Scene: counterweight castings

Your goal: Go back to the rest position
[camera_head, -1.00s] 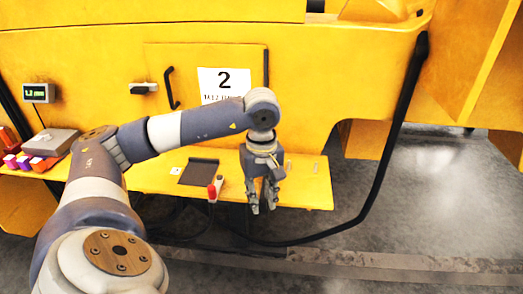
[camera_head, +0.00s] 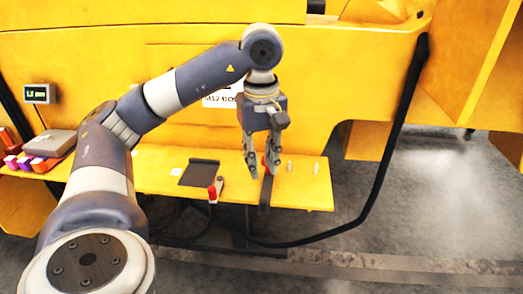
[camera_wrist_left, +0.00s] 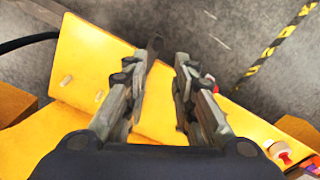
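My left gripper (camera_head: 264,175) points down in front of the yellow shelf (camera_head: 315,195) in the head view. Its two fingers are apart. In the left wrist view the gripper (camera_wrist_left: 168,58) shows a clear gap between the fingers, with nothing held. A red part (camera_head: 265,162) shows partly behind the fingers, with a dark strip (camera_head: 264,195) below it at the shelf; the fingers hide some of both. My left arm reaches in from the left, its wrist in front of the yellow machine wall. My right gripper is not in view.
A red-and-white device (camera_head: 213,190) and a dark flat pad (camera_head: 199,172) lie on the shelf, left of the gripper. Small light pegs (camera_head: 316,168) stand to the right. A grey box (camera_head: 52,143) and small coloured blocks sit far left. A black hose (camera_head: 385,150) runs down right.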

